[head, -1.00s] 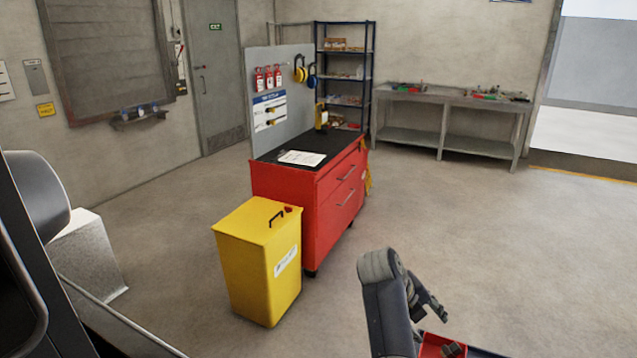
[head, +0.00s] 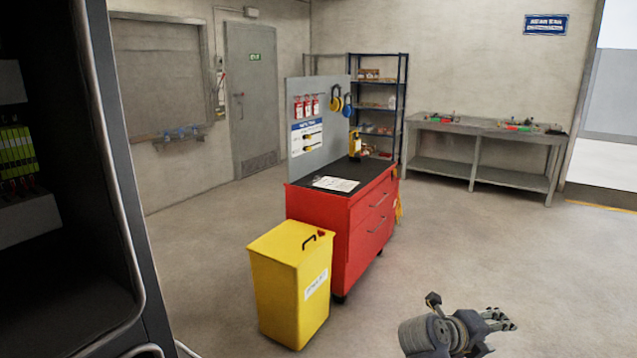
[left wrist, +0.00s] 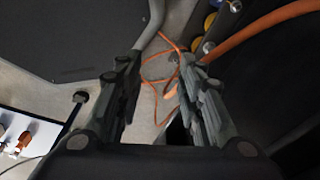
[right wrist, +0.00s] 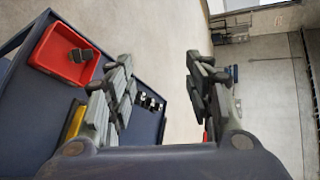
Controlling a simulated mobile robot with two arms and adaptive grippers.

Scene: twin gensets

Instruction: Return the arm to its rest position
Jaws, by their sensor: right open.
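My right gripper (head: 497,320) shows at the lower right of the head view, above the bare floor and pointing right. In the right wrist view its two fingers (right wrist: 158,95) are spread apart with nothing between them. My left gripper is outside the head view. In the left wrist view its fingers (left wrist: 160,100) are apart and empty, with an orange cable (left wrist: 158,85) on the floor beyond them.
A yellow bin (head: 290,285) stands before a red tool cabinet (head: 320,215). A dark open cabinet (head: 125,200) fills the left edge. A blue tray surface (right wrist: 140,125) with a red bin (right wrist: 65,57) lies beside my right gripper. Floor right of the red cabinet is clear.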

